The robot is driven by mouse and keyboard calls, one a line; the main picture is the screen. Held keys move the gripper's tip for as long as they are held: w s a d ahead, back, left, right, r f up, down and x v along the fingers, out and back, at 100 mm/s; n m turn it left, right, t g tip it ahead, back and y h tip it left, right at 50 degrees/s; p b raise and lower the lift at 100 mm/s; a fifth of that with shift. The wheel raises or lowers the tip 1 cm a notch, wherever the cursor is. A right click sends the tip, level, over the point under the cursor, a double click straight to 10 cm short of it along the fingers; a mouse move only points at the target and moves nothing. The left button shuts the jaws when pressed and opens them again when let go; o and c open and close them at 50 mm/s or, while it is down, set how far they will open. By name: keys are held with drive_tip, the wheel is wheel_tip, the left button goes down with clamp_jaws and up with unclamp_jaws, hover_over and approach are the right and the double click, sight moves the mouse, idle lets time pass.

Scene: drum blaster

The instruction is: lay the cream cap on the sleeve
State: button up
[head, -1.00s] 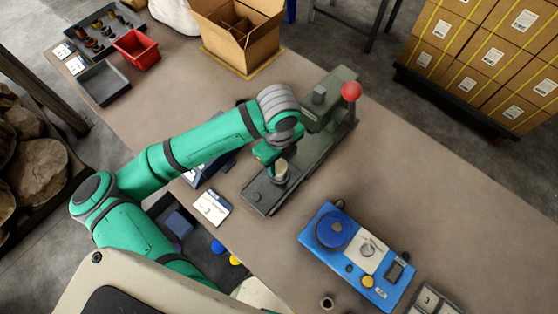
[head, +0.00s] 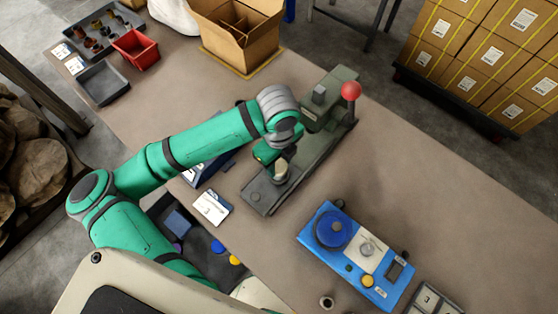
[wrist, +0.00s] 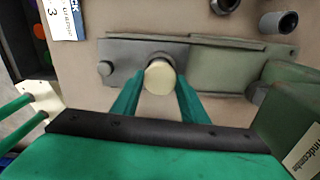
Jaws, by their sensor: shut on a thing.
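The cream cap (wrist: 159,77) is held between the two green fingers of my gripper (wrist: 158,92) in the wrist view. In the head view the cap (head: 281,166) shows below my gripper (head: 279,169), over the flat base of a grey-green press (head: 262,192). A grey round rim, which looks like the sleeve (wrist: 157,56), shows just behind the cap in the wrist view. The cap hides most of it. I cannot tell whether the cap touches the sleeve or is a little above it.
The press has a red ball (head: 351,91) on its lever, up and right of my gripper. A blue device (head: 318,235) stands to the lower right. A white card (head: 212,207) lies left of the press base. The table at right is mostly clear.

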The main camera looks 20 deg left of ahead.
drive_tip(key=shift+f, duration=0.35)
idle(0.3)
drive_tip(key=o, duration=1.6)
drive_tip(key=shift+r, duration=0.1)
drive_tip(key=shift+r, duration=2.95)
